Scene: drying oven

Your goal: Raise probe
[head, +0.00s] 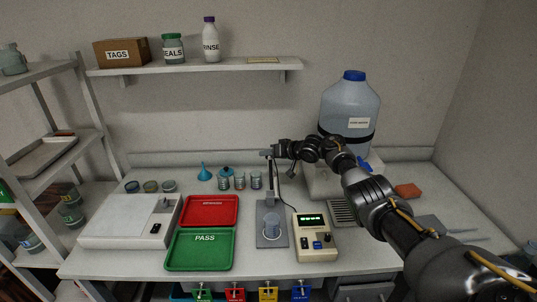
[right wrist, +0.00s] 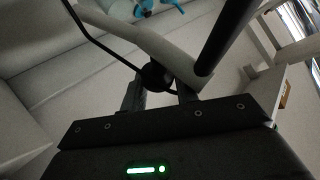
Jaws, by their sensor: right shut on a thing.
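The probe stand (head: 269,208) is a grey base with a thin upright post in the middle of the bench, and a small clear beaker (head: 272,228) stands on its base. My right gripper (head: 273,152) is at the top of the post, reaching in from the right. In the right wrist view its fingers (right wrist: 160,95) are shut around a dark round part, the probe holder (right wrist: 157,74), beside the dark post (right wrist: 222,38). A black cable (right wrist: 90,38) runs from it. The probe tip is too small to make out. My left gripper is not in view.
A meter (head: 316,240) with a lit green display stands right of the stand. A green PASS tray (head: 200,250) and a red tray (head: 210,211) lie left of it. A large water jug (head: 348,105) stands behind my right arm. Small jars (head: 240,182) stand behind.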

